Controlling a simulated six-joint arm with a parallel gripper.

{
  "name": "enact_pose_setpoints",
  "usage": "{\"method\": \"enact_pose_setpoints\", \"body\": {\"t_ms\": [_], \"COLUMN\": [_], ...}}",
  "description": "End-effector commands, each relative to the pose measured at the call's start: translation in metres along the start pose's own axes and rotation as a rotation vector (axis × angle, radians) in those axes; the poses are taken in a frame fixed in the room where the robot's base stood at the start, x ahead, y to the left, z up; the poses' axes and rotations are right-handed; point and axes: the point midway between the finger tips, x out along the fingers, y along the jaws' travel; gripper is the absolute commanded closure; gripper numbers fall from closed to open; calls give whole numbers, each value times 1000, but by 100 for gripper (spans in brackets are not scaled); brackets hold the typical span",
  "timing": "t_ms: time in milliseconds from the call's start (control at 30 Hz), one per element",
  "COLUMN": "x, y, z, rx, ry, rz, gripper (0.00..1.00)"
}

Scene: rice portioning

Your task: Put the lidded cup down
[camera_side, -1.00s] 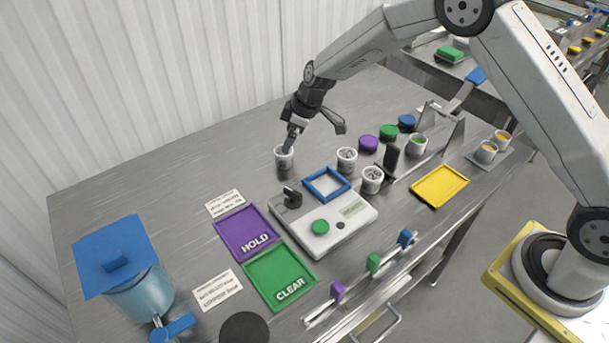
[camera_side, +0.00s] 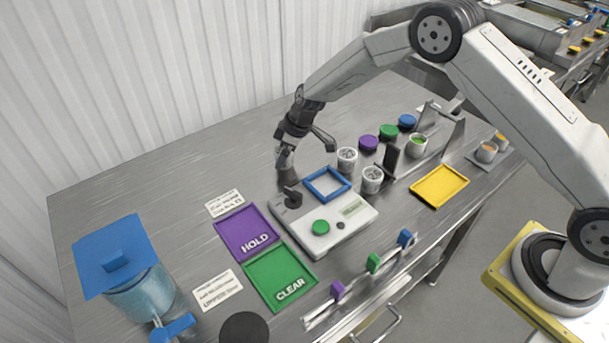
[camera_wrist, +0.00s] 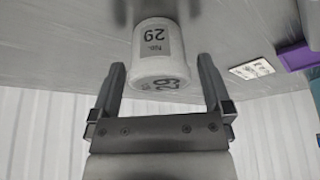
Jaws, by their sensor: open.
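The lidded cup (camera_wrist: 157,45) is white with a dark-lettered label reading 29, and its lid (camera_wrist: 160,82) also carries a 29. In the wrist view it sits between the two fingers of my gripper (camera_wrist: 163,70), with a visible gap on each side. My gripper is open. In the side view my gripper (camera_side: 286,160) is low over the steel bench, behind the scale (camera_side: 325,222), and mostly hides the cup. I cannot see the cup's base meet the bench there.
Two white cups (camera_side: 347,158) (camera_side: 372,178) stand right of my gripper, near a blue frame (camera_side: 327,183) on the scale. The purple HOLD tray (camera_side: 247,232) and green CLEAR tray (camera_side: 281,277) lie in front. Bare bench (camera_side: 150,190) extends to the left.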

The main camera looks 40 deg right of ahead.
Motion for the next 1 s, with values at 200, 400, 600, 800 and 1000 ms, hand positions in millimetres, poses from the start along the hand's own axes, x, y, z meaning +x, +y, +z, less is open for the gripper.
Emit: {"method": "enact_pose_setpoints", "body": {"t_ms": [200,400,600,800,1000], "x": [16,17,17,17,17], "y": [0,0,0,0,0], "z": [0,0,0,0,0], "rx": [0,0,0,0,0], "ry": [0,1,0,0,0], "rz": [0,1,1,1,1], "gripper": [0,0,0,13,76]}}
